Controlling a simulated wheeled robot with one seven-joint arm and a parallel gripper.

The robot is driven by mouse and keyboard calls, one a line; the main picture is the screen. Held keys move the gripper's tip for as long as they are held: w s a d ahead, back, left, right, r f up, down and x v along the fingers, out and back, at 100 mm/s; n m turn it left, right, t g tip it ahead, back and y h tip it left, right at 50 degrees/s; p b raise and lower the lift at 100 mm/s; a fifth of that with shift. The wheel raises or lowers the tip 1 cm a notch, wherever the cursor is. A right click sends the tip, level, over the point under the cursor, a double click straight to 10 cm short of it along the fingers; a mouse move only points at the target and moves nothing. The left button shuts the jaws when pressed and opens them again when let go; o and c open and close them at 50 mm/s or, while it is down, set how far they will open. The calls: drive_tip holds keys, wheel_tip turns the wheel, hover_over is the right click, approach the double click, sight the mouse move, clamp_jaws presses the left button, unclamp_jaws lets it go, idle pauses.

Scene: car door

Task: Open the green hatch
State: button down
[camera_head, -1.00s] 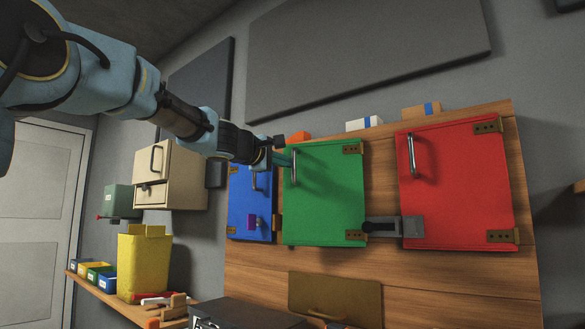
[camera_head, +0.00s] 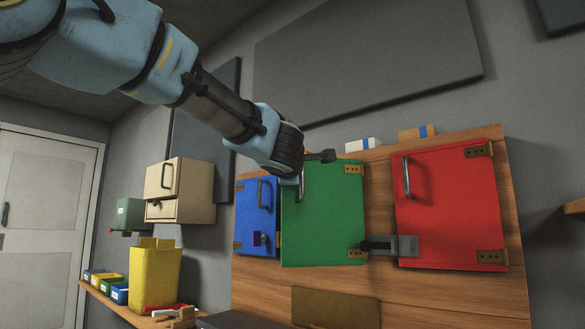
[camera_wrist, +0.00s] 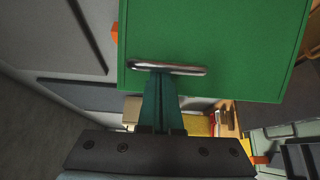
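The green hatch (camera_head: 325,220) is on the wooden board, hinged on its right side. Its silver handle (camera_head: 301,187) is near the upper left edge, partly covered by my wrist. In the wrist view, the handle (camera_wrist: 180,68) crosses the green panel (camera_wrist: 220,35). My gripper (camera_wrist: 160,77) has its two teal fingers together, with their tips at the handle bar. The bar seems to pass in front of the tips, and the fingers do not visibly clamp it. I cannot tell for sure whether the hatch is slightly ajar.
A blue hatch (camera_head: 256,215) is close on the left and a red hatch (camera_head: 450,210) on the right. A grey latch (camera_head: 400,246) sits between green and red. A beige cabinet (camera_head: 185,190) and a yellow bin (camera_head: 154,278) stand farther left.

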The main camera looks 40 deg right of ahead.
drive_tip(key=s+n+t+y+p, duration=0.2)
drive_tip(key=s+y, duration=0.1)
drive_tip(key=s, duration=0.7)
drive_tip(key=shift+d+n+y, duration=0.3)
drive_tip(key=shift+d, duration=0.05)
drive_tip(key=shift+s+p, duration=0.15)
drive_tip(key=shift+p, duration=0.15)
